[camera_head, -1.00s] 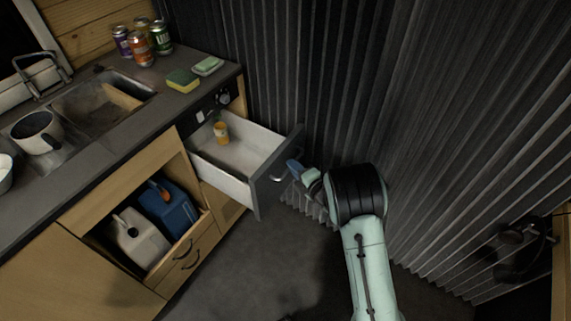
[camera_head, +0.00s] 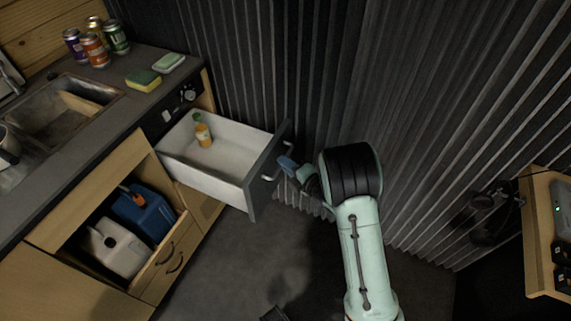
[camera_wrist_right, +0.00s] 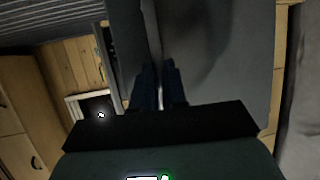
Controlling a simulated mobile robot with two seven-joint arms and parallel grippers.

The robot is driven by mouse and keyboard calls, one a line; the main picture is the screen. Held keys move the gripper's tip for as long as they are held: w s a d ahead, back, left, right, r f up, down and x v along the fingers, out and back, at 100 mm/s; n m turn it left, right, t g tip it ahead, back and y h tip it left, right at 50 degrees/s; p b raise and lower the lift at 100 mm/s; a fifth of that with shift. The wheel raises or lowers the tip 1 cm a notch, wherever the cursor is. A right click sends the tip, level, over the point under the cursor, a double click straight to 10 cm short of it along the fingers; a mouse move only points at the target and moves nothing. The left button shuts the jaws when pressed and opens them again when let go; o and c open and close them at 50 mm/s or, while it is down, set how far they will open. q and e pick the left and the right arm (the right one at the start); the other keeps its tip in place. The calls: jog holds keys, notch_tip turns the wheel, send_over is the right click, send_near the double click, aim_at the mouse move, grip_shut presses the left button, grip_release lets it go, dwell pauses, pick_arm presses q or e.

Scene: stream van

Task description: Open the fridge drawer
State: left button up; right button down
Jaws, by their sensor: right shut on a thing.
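The fridge drawer (camera_head: 205,184) is a white box with a dark grey front, pulled well out of the counter. An orange bottle (camera_head: 203,134) with a green cap is inside it. My right gripper (camera_head: 284,162) is at the drawer front, shut on its metal handle (camera_head: 270,173). In the right wrist view, the two dark fingers (camera_wrist_right: 160,84) close on the handle against the grey drawer front (camera_wrist_right: 225,50). My left gripper is not in view.
The counter holds several cans (camera_head: 95,50), a yellow-green sponge (camera_head: 143,80) and a sink (camera_head: 62,112). Below it, an open shelf holds a white jug (camera_head: 116,248) and a blue jug (camera_head: 143,213). A corrugated wall (camera_head: 420,110) stands close behind my right arm.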

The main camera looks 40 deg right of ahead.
jog(key=c, duration=1.2)
grip_release()
jog(key=shift+o, duration=0.2)
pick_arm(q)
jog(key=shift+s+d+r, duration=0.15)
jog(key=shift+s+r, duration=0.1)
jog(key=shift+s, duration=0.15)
pick_arm(e)
jog(key=s+r, duration=0.2)
jog(key=s, duration=1.1)
jog(key=shift+r, duration=0.2)
jog(key=shift+a, duration=0.1)
